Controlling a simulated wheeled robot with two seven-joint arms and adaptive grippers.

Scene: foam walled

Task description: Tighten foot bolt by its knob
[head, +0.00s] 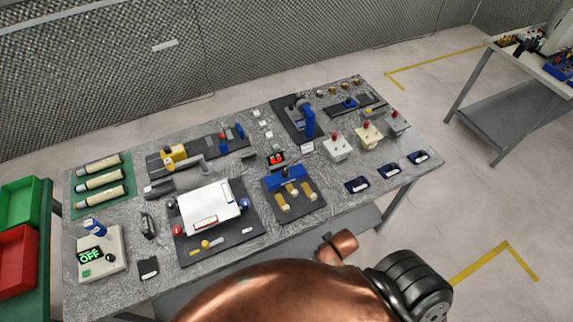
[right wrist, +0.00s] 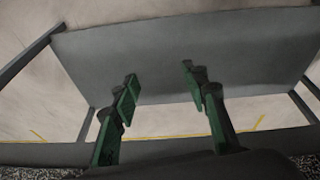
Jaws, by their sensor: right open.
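I cannot tell for sure which part is the foot bolt. A dark plate (head: 250,229) near the table's front left carries a white panel (head: 208,208) with red and blue balls at its sides, and a small yellow knob (head: 206,244) at its front. Small brass knobs (head: 346,87) stand in a row at the back right. My right gripper (right wrist: 162,88) shows in the right wrist view with two green-padded fingers apart and nothing between them. It is over a grey flat surface, apart from these objects. Neither gripper shows in the head view.
The speckled table (head: 130,215) is crowded with fixtures. A blue clamp block (head: 286,178), switch boxes (head: 338,147) and a meter reading OFF (head: 103,254) stand on it. Green and red bins (head: 20,205) are at the left. My copper arm fills the bottom centre.

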